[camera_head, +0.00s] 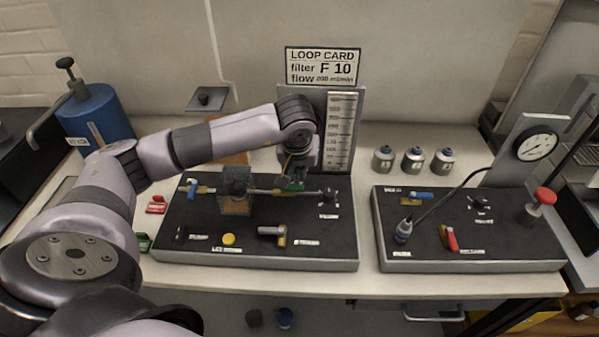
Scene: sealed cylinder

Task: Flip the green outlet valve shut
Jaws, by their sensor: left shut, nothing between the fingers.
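The green outlet valve handle (296,186) is a small green piece on the horizontal pipe of the left black panel (330,240), right of the clear filter housing (236,190). My left arm reaches in from the left and bends down over the panel. My left gripper (289,176) is shut and empty, pointing down right at the green handle. The gripper partly hides the handle, so I cannot tell its exact angle or whether they touch. A blue valve handle (192,186) sits at the pipe's left end. My right gripper is out of view.
A flow scale column (342,125) and the loop card (322,67) stand close behind the gripper. A yellow button (229,239) and grey lever (270,231) sit in front. The right panel (500,245) carries a gauge (537,146) and a red lever (451,239).

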